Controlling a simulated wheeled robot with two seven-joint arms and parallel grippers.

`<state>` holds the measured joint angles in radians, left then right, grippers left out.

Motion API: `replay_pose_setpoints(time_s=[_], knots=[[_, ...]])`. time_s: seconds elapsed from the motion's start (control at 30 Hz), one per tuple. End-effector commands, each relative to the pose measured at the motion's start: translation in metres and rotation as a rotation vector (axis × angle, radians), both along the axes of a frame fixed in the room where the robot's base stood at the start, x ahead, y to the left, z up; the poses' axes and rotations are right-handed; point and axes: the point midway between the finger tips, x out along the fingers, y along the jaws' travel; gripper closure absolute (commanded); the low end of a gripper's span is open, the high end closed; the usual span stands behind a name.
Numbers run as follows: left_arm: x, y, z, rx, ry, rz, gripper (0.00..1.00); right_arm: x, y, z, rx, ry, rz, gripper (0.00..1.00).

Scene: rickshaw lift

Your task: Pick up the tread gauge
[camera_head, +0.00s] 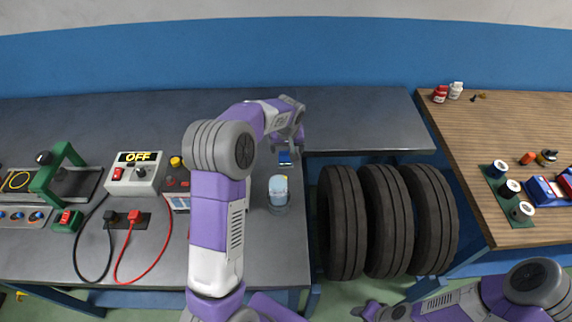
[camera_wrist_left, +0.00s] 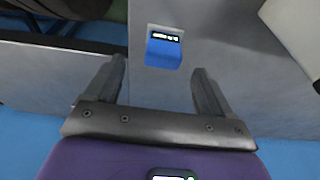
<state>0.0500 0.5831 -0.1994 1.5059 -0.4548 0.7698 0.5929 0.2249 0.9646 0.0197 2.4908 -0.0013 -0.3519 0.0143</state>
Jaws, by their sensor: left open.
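The tread gauge (camera_head: 285,158) is a small blue block with a dark display, lying on the grey bench near its right side. In the left wrist view the gauge (camera_wrist_left: 163,50) shows ahead of the fingertips, roughly midway between them. My left gripper (camera_head: 286,147) is open and empty, just behind the gauge in the head view and apart from it. Its two fingers also show in the left wrist view (camera_wrist_left: 159,68). My right gripper (camera_head: 361,310) is low at the bottom edge, away from the gauge; its jaw opening is unclear.
A clear jar (camera_head: 278,190) stands in front of the gauge. Three black tires (camera_head: 386,220) stand right of the bench. A tester marked OFF (camera_head: 137,172) and a green clamp device (camera_head: 57,180) are at left. A wooden table (camera_head: 470,150) holds small parts.

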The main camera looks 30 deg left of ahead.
Motion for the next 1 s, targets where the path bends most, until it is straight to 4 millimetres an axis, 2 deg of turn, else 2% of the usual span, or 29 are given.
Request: replay_pose_setpoints(time_s=[0.27,0.5,0.63,0.87,1.0], knots=[[0.007,0.006,-0.029,0.000,0.002,0.000,0.17,0.000,0.000,-0.004,0.000,-0.001,0.000,0.57],[0.016,0.015,-0.062,-0.001,0.003,0.000,0.17,0.000,0.000,-0.009,0.000,-0.001,0.000,0.57],[0.019,0.016,-0.070,-0.001,-0.001,0.000,0.17,0.000,0.000,-0.010,0.000,-0.001,0.000,0.57],[0.019,0.017,-0.070,0.001,-0.001,0.000,0.17,0.000,0.000,-0.010,0.000,0.000,0.000,0.57],[0.019,0.016,-0.070,0.000,0.000,0.000,0.38,0.000,0.000,-0.010,0.000,0.000,0.000,0.57]])
